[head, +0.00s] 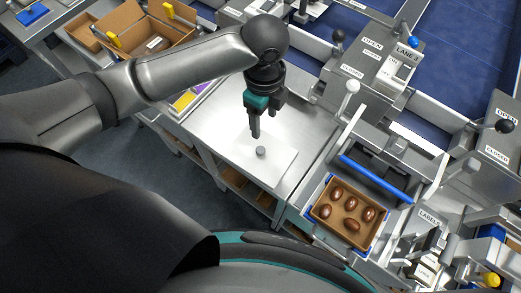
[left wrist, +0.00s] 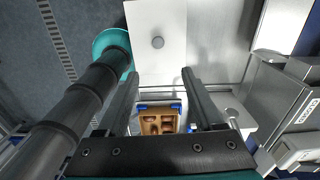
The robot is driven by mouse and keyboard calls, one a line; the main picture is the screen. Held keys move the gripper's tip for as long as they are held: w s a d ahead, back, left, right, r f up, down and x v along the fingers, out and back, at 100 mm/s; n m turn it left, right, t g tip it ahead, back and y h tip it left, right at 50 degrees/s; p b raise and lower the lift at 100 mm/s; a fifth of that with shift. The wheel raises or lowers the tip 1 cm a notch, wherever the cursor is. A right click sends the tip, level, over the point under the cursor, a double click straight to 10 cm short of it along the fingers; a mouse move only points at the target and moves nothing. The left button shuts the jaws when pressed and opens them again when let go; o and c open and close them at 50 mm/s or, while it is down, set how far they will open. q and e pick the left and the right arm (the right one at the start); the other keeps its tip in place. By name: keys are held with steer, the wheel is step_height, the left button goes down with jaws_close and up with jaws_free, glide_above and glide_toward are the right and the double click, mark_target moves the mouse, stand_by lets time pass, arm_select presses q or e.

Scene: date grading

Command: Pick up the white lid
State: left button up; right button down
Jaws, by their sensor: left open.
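The white lid (head: 272,172) is a flat rectangular plate with a small grey round knob (head: 261,151) on top. It lies flat on the metal table in the middle of the head view. In the left wrist view the lid (left wrist: 150,70) is at the top centre, with its knob (left wrist: 157,42) beyond the fingertips. My left gripper (head: 255,130) points down above the lid, close to the knob. Its two fingers are apart and empty in the left wrist view (left wrist: 160,78). My right gripper is not in view.
A brown tray (head: 313,213) of several dates stands right of the lid, beside a blue bar (head: 375,179). Grey lane stations with levers (head: 372,65) line the right. A cardboard box (head: 128,22) sits at the upper left. The metal table (head: 300,112) around the lid is bare.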

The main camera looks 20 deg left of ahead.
arm_select(q)
steer(key=b, duration=0.1)
glide_above(260, 150)
steer(key=f, duration=0.9)
steer(key=shift+w+d+f, duration=0.1)
steer(key=shift+d+f, duration=0.25)
steer(key=shift+a+f+b, duration=0.15)
steer(key=shift+f+b, duration=0.05)
steer(key=shift+f, duration=1.15)
steer(key=shift+a+f+b, duration=0.1)
steer(key=shift+f+b, duration=0.05)
steer(key=shift+f, duration=1.2)
jaws_close()
